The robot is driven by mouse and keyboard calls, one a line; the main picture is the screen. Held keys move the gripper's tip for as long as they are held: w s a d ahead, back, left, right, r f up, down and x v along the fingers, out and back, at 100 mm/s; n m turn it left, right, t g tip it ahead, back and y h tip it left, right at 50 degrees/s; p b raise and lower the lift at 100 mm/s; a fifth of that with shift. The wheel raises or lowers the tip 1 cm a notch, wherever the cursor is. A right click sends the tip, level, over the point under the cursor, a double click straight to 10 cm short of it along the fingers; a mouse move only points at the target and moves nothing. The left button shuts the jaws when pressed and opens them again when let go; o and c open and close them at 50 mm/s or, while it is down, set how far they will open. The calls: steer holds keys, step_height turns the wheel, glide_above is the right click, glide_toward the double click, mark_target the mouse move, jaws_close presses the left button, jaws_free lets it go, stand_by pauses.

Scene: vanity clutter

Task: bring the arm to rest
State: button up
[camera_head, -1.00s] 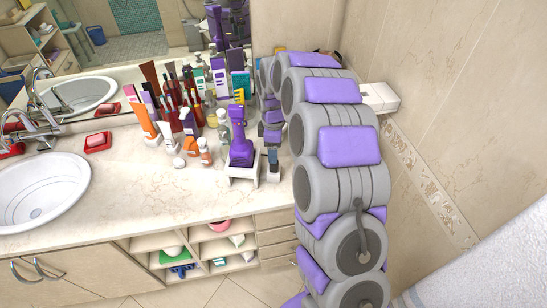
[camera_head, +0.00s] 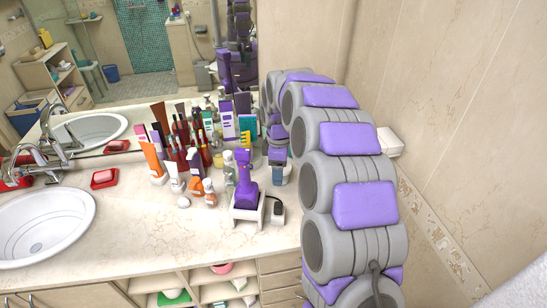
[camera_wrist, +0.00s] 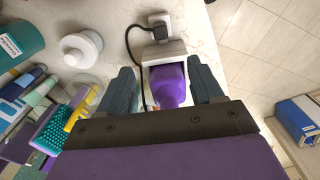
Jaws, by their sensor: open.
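My gripper (camera_wrist: 160,66) is open in the wrist view, with its two dark fingers spread. A purple device (camera_wrist: 168,88) in a white stand (camera_wrist: 165,52) shows between the fingers; I cannot tell how far below them it is, and no hold shows. The purple device (camera_head: 247,178) stands upright in its white stand (camera_head: 246,212) on the counter in the head view. My arm fills the right of that view, reaching over the counter's right end. Its far end is mostly hidden behind its links and the bottles.
Several bottles and tubes (camera_head: 196,163) crowd the counter (camera_head: 140,220) left of the stand. A black plug (camera_wrist: 159,27) with a cable is beside the stand. A white-topped bottle (camera_wrist: 80,46) is left of my gripper. The sink (camera_head: 40,225) is far left; a tiled wall (camera_head: 460,120) bounds the right.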

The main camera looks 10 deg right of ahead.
steer(key=s+m+g+b, duration=0.1)
steer(key=s+m+b, duration=0.3)
steer(key=s+m, duration=1)
steer(key=s, duration=2.8)
steer(key=shift+g+b, duration=0.35)
steer(key=shift+g, duration=0.05)
